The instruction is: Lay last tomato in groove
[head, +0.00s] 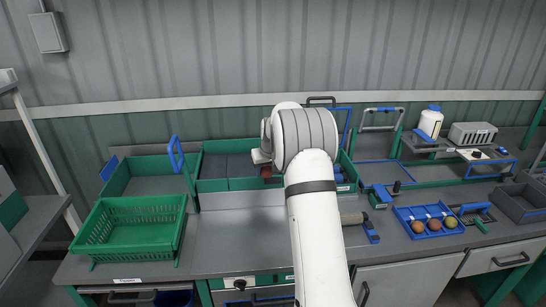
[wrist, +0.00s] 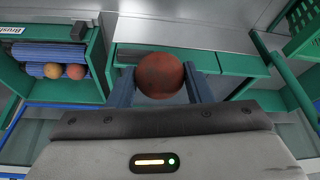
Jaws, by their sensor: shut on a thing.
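A dark red tomato (wrist: 160,75) is held between the two blue fingers of my gripper (wrist: 161,86). In the head view the gripper (head: 262,157) is mostly hidden by my arm, and a bit of the red tomato (head: 266,172) shows below it. The blue ribbed bed (wrist: 42,52) with grooves lies in a green-walled box at the left of the wrist view. An orange tomato (wrist: 53,70) and a reddish tomato (wrist: 75,72) lie on it side by side. The held tomato is apart from the bed. In the head view my arm covers most of that box (head: 345,188).
Dark-lined green bins (head: 215,185) stand behind my gripper. A green basket (head: 130,228) is at the left. A blue tray (head: 449,229) with three tomatoes stands at the right. A blue upright handle (head: 175,152) rises near the left bin. The grey counter (head: 240,235) in front is clear.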

